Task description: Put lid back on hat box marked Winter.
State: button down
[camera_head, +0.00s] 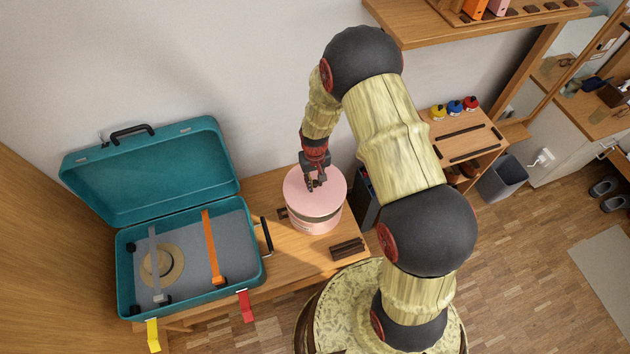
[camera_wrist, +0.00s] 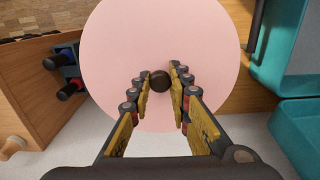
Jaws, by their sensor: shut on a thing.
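The round pink hat box (camera_head: 315,226) stands on the wooden bench beside the teal suitcase. Its pink lid (camera_head: 328,192) is at the top of the box, level as far as I can see; I cannot tell whether it is fully seated. No Winter marking is readable. My gripper (camera_head: 315,184) comes down from above onto the middle of the lid. In the wrist view, my gripper (camera_wrist: 160,77) is shut on the lid's dark round knob (camera_wrist: 160,82), and the lid (camera_wrist: 160,35) fills the middle of the picture, hiding the box below.
The open teal suitcase (camera_head: 122,263) holds a straw hat (camera_head: 170,262) and straps, left of the box. Dark brown bars (camera_head: 347,248) lie on the bench (camera_head: 290,252) in front of the box. A shelf unit (camera_head: 465,133) with small coloured items and a grey bin (camera_head: 503,178) stand right.

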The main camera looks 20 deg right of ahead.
jog(key=shift+f+b, duration=1.75)
jog(key=shift+f, duration=1.15)
jog(key=shift+f, duration=0.1)
dwell(0.3)
jog(key=c, duration=1.6)
grip_release()
jog(key=shift+o, duration=0.7)
jog(key=o, duration=0.4)
jog(key=shift+r+p, duration=2.6)
jog(key=shift+r, duration=0.95)
